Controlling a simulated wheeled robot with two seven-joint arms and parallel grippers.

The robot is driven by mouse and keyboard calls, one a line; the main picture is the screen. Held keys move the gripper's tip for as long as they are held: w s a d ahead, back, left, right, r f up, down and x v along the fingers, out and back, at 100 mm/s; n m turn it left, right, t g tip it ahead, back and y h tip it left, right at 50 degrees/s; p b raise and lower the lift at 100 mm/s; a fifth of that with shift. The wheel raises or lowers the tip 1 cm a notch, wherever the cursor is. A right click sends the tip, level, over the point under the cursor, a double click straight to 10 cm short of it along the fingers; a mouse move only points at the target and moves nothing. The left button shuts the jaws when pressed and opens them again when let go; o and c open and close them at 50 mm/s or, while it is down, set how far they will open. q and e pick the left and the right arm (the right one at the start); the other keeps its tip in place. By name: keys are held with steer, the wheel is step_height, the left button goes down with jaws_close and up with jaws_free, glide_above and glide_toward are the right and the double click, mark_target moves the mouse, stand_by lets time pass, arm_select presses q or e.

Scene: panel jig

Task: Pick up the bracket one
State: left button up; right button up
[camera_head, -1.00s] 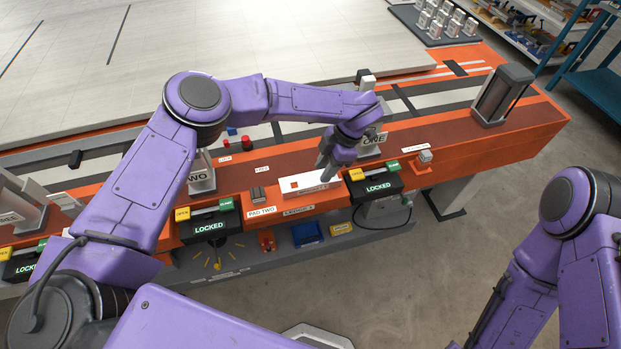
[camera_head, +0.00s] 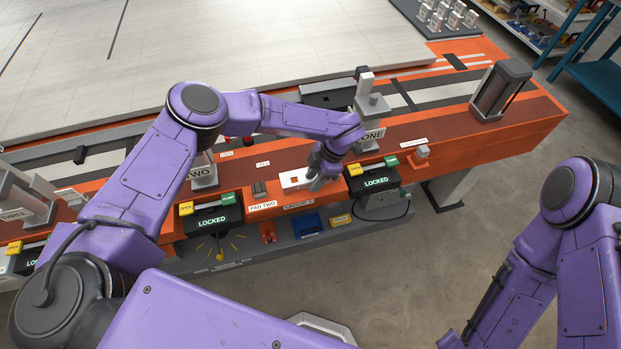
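Bracket one (camera_head: 374,106) is a grey upright piece on the orange bench, with a sign reading ONE at its foot. My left gripper (camera_head: 317,183) points down at the right end of a white block with a red square (camera_head: 293,180), to the left of and nearer than bracket one. My wrist is close to the bracket's left side in the picture, and I cannot tell if they touch. The fingers are small and partly hidden, so whether they are open or hold anything is unclear. My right gripper is outside the view; only its arm shows at right.
Black LOCKED boxes (camera_head: 375,183) and (camera_head: 213,219) with yellow and green buttons line the bench's front edge. Bracket two (camera_head: 204,172) stands left of the white block. A grey frame (camera_head: 501,90) stands at the bench's right end. A large pale panel (camera_head: 230,50) lies behind.

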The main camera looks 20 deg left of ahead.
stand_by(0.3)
arm_select(q)
jaws_close()
